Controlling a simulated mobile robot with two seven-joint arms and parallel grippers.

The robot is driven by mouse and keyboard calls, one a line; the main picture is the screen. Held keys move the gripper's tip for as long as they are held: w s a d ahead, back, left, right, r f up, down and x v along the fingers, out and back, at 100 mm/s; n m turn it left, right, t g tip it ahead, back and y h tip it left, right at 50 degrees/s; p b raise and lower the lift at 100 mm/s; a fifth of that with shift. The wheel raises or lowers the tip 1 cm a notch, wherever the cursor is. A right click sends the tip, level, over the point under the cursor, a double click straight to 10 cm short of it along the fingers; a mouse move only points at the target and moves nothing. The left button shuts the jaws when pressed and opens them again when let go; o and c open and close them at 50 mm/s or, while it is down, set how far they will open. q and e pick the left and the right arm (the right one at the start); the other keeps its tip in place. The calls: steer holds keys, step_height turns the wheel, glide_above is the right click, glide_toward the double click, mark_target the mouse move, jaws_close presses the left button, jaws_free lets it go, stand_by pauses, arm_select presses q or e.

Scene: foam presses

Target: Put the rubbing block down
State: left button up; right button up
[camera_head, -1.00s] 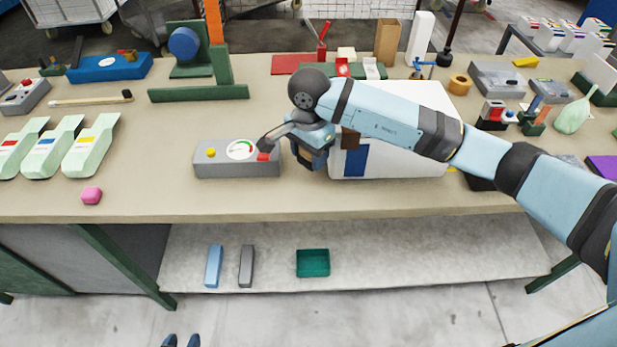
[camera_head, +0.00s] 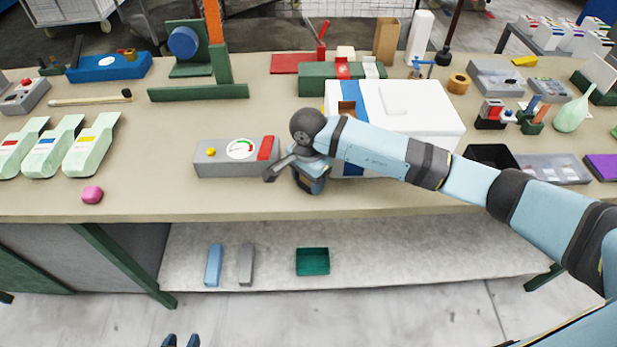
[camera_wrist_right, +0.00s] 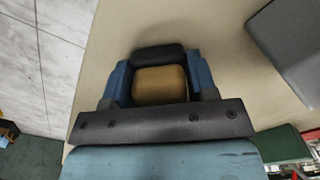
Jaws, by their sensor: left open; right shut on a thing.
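The rubbing block (camera_wrist_right: 160,84) shows in the right wrist view as a tan piece with a dark strip along its far side. My right gripper (camera_wrist_right: 160,76) is shut on it, with one blue finger at each side. In the head view my right gripper (camera_head: 308,180) is over the front part of the bench (camera_head: 230,204), between the grey gauge box and the white box; the block is mostly hidden there. I cannot tell whether the block touches the bench top. My left gripper (camera_head: 181,341) shows only as two parted dark blue fingertips at the bottom edge, open and empty.
The grey gauge box (camera_head: 215,165) stands just left of my right gripper, the white box (camera_head: 440,125) behind and right. A pink lump (camera_head: 92,195) lies farther left. The front strip between lump and gripper is clear. A green tray (camera_head: 313,262) sits on the lower shelf.

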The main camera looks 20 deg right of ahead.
steer(key=o, duration=0.9)
steer(key=shift+f, duration=0.1)
steer(key=shift+o, duration=0.2)
steer(key=shift+r+p, duration=0.3)
steer(key=shift+p, duration=0.05)
steer(key=shift+r, duration=0.35)
step_height(320, 180, up, 10)
steer(key=shift+f+b, duration=0.15)
steer(key=shift+b, duration=0.55)
steer(key=shift+r, duration=0.7)
